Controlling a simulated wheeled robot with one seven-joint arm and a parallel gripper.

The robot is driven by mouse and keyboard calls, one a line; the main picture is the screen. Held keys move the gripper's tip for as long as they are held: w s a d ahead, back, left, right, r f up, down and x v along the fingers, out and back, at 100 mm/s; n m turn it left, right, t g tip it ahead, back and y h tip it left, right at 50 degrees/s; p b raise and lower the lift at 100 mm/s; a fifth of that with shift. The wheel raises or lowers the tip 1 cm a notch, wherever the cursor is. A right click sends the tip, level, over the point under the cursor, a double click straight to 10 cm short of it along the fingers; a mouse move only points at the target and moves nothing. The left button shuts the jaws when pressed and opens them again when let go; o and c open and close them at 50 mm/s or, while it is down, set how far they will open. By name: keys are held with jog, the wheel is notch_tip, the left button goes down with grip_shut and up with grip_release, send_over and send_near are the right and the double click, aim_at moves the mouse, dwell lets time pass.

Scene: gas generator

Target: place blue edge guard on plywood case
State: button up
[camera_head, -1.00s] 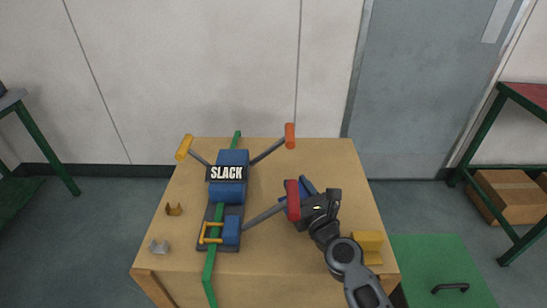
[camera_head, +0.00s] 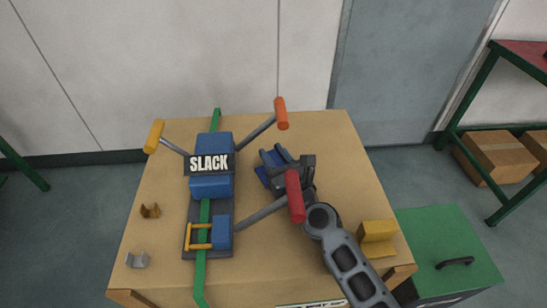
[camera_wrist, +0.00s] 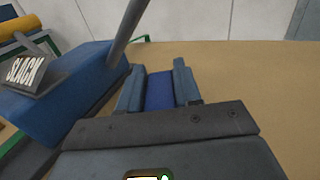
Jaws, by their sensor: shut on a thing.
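The blue edge guard (camera_head: 267,176) is between the fingers of my gripper (camera_head: 277,165), over the right half of the case top. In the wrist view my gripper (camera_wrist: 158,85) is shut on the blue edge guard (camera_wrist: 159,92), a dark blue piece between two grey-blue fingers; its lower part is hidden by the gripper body. The plywood case (camera_head: 330,140) is a tan box with a flat top. I cannot tell whether the guard touches that top.
A blue tensioner with a SLACK sign (camera_head: 209,163) stands left of my gripper on a green strap (camera_head: 199,280). Its red handle (camera_head: 294,196) is close to my wrist. A yellow guard (camera_head: 378,240) is front right; brown (camera_head: 150,211) and grey (camera_head: 137,260) guards are at left.

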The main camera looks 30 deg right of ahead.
jog(key=shift+f, duration=0.15)
jog(key=o, duration=1)
jog(key=s+b, duration=0.1)
jog(key=s, duration=0.9)
jog(key=shift+s+b, duration=0.3)
jog(key=shift+b, duration=0.05)
jog(key=shift+o, duration=0.2)
jog(key=shift+s, duration=0.6)
jog(key=shift+s+r, duration=0.1)
jog(key=shift+r, duration=0.2)
